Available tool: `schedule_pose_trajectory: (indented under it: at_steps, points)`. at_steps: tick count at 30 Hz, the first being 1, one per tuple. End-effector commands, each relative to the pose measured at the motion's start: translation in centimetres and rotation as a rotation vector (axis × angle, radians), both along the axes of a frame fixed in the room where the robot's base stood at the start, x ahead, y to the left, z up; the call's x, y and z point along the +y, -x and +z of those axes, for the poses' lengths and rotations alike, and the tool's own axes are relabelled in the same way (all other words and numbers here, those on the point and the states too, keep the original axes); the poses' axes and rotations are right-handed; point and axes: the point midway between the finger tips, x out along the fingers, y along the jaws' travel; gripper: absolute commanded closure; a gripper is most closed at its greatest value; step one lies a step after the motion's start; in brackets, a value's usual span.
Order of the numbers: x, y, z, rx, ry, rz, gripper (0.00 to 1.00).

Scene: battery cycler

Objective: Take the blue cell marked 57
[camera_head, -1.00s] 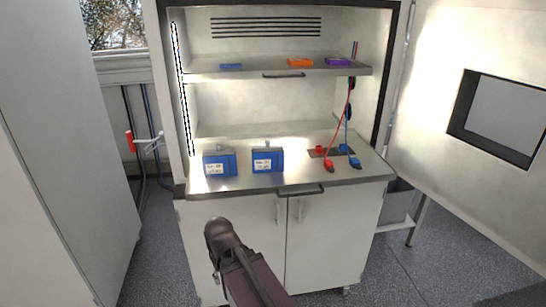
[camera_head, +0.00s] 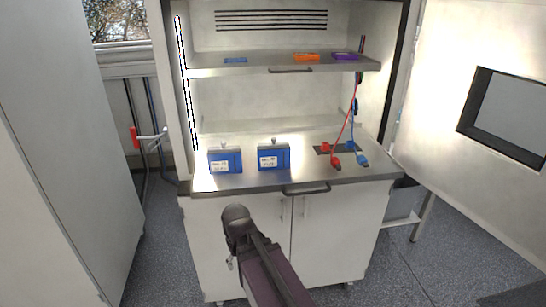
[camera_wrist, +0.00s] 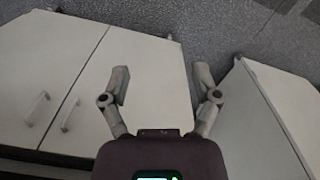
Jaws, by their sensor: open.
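Two blue cells with white labels stand upright on the cabinet's worktop in the head view: a left blue cell (camera_head: 225,160) and a right blue cell (camera_head: 273,157). The label writing is too small to read, so I cannot tell which is marked 57. My gripper (camera_wrist: 160,85) shows in the wrist view with its two fingers spread and nothing between them. It points down toward the floor and the cabinet doors. In the head view my arm is in front of the cabinet, below the worktop edge, and my fingers are not clearly visible.
Red and blue leads (camera_head: 347,145) with clips lie on the worktop's right. The shelf above (camera_head: 250,69) holds flat blue, orange (camera_head: 306,57) and purple (camera_head: 345,56) pieces. An open door with a window (camera_head: 503,110) stands at right. A tall grey cabinet (camera_head: 65,130) is at left.

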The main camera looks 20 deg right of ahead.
Motion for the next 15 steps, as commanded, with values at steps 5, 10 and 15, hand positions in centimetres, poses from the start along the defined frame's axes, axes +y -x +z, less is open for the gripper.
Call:
schedule_pose_trajectory:
  at_steps: [5, 10, 15]
  points:
    - [-1.2, -2.4, 3.2, 0.008, 0.026, 0.077, 0.2]
    - [-2.6, -5.2, 6.5, 0.022, 0.059, 0.19, 0.2]
    - [-4.2, -8.1, 9.9, 0.042, 0.093, 0.315, 0.2]
